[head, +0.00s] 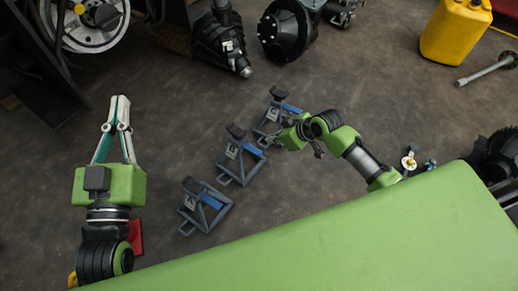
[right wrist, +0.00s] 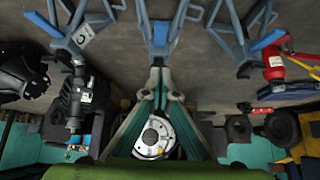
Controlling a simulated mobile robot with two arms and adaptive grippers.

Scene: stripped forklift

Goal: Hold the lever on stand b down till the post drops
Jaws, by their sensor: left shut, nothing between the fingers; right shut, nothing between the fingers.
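Three grey-blue stands stand in a diagonal row in the head view: a near one (head: 207,207), a middle one (head: 243,166) and a far one (head: 270,125). Each has a dark saddle and a blue lever. The far one's label looks like C in the right wrist view (right wrist: 82,38), so I take the middle one as stand b. Its blue lever (right wrist: 158,38) points at my right gripper (right wrist: 158,68), which is shut and empty at the lever's end; contact is unclear. Stand b's saddle (head: 236,131) appears raised. My left gripper (head: 120,98) is shut and empty, left of the stands.
A dark axle part (head: 222,42) and a round hub (head: 286,30) lie behind the stands. A yellow canister (head: 455,32) is at the upper right, a wheel (head: 85,22) at the upper left. Floor between my left gripper and the stands is clear.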

